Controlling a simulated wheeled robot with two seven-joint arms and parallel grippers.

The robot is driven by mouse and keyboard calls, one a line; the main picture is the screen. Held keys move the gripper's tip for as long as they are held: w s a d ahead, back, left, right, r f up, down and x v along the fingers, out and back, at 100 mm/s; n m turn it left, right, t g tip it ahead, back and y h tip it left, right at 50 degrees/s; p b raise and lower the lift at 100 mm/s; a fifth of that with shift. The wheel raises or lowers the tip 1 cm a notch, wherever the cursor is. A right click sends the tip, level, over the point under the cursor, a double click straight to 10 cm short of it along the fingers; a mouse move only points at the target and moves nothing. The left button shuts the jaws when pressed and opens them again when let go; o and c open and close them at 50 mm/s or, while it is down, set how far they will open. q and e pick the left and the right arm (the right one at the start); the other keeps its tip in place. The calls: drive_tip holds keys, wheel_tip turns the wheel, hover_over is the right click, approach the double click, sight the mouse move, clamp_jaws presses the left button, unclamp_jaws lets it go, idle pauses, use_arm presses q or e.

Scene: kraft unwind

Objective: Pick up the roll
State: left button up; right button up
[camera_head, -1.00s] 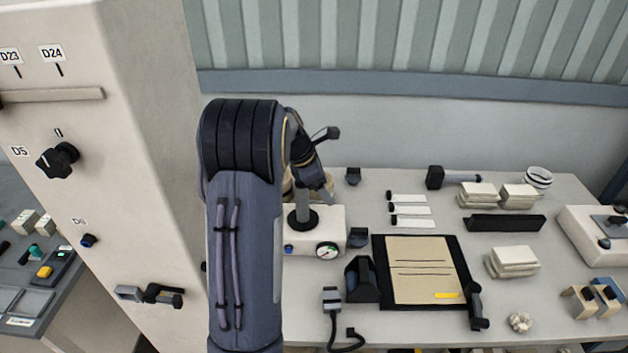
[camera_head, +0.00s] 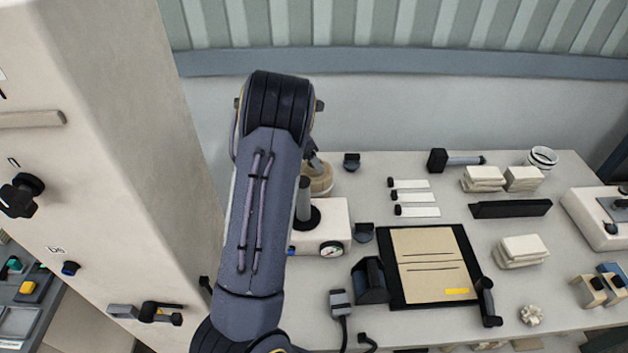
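A tan, rounded object (camera_head: 320,180), which looks like the roll, stands at the back left of the table, behind a white device. Its left side is hidden behind my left arm, which rises from the lower left of the view. Only a small dark and grey part of the wrist end of my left gripper (camera_head: 315,158) shows, just above the tan object. Its fingers are hidden, so I cannot tell whether they touch the object. My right gripper is out of view.
The white device (camera_head: 338,218) with a dark post and gauge stands in front of the tan object. A clipboard (camera_head: 405,300) with a brown sheet lies mid-table. White stacks (camera_head: 521,252) and a black bar (camera_head: 510,208) lie right. A tall cabinet (camera_head: 120,140) borders the left.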

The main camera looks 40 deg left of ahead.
use_arm(q)
drive_tip(key=x, duration=0.2)
drive_tip(key=shift+w+f, duration=0.15)
drive_tip(key=shift+f, duration=0.15)
drive_tip(key=shift+r, duration=0.1)
drive_tip(key=c, duration=1.1)
